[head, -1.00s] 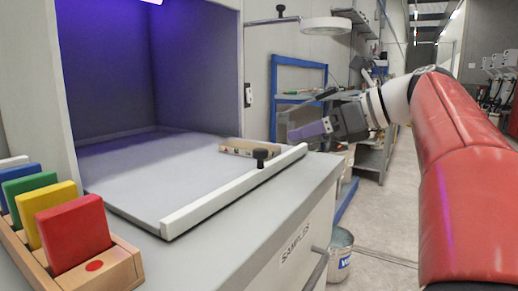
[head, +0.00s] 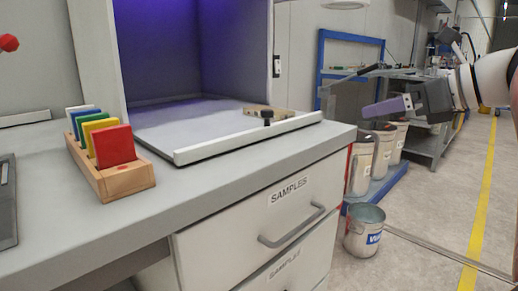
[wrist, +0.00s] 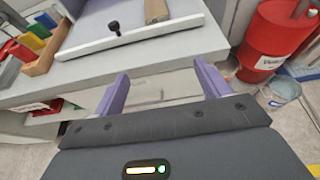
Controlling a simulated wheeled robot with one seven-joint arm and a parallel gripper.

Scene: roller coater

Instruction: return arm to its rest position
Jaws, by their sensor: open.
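My gripper (head: 385,108) is at the right in the head view, out over the aisle to the right of the counter. In the wrist view my gripper (wrist: 158,84) has its two purple fingers spread apart with nothing between them. The fingers point toward the front of the counter (wrist: 100,88) and appear apart from it. My arm (head: 490,80) comes in from the right edge of the head view, and most of it is outside the picture.
A booth tray (head: 215,134) with a wooden block (head: 262,110) is on the counter. A wooden rack (head: 125,180) holds coloured plates. Drawers (head: 285,215) face the aisle. A bucket (head: 365,236) stands on the floor near paint cans (head: 383,150). The aisle floor (head: 440,205) is open.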

